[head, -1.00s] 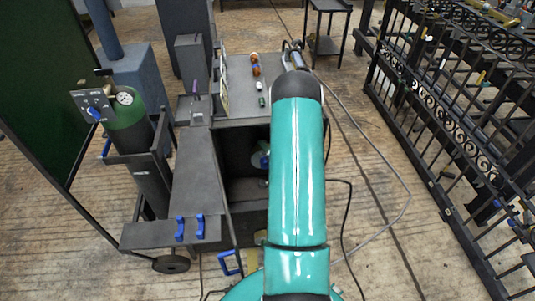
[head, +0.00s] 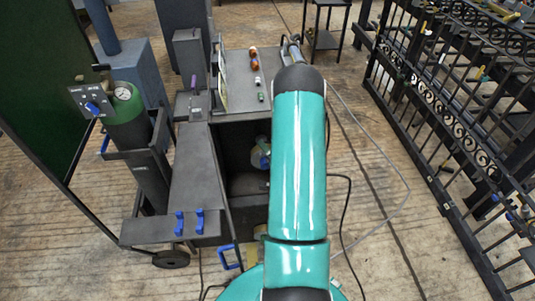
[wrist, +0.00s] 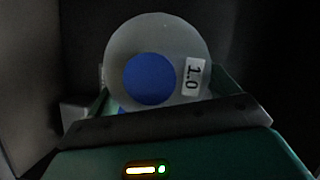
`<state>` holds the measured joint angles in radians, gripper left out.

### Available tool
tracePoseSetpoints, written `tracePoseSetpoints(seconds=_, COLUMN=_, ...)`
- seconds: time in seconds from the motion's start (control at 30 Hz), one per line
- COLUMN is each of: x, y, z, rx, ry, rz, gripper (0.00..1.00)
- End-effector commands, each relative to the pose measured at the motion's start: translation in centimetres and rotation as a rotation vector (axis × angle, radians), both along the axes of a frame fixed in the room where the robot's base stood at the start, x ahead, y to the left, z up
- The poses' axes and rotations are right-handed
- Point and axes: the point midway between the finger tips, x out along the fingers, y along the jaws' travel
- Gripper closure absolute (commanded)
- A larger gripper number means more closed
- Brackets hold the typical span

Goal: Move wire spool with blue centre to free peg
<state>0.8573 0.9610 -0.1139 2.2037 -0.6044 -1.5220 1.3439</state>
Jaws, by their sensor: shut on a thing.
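The wire spool with the blue centre (wrist: 150,78) is a pale grey disc with a white label reading 1.0, close up in the wrist view. My gripper (wrist: 162,108) is shut on it; the dark gripper body hides the spool's lower part. In the head view the spool (head: 259,157) shows partly inside the dark opening of the cart, just left of my teal arm. My arm hides most of the gripper there. I cannot make out the free peg in either view.
The grey cart (head: 232,135) has a dark open compartment with close walls around the spool. Small bottles (head: 254,60) stand on its top. A green gas cylinder (head: 127,120) is at left. A black iron gate (head: 450,110) stands at right, with clear floor before it.

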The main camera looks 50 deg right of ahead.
Motion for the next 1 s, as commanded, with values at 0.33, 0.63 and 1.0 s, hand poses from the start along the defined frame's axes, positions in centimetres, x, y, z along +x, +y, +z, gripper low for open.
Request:
tracePoseSetpoints(seconds=0.33, x=-0.7, y=0.6, z=0.2, rx=-0.002, ry=-0.005, rz=0.000, gripper=0.54)
tracePoseSetpoints(seconds=0.63, x=-1.3, y=1.1, z=0.1, rx=-0.001, ry=-0.004, rz=0.000, gripper=0.54)
tracePoseSetpoints(seconds=1.0, x=-2.0, y=1.7, z=0.2, rx=-0.002, ry=-0.005, rz=0.000, gripper=0.54)
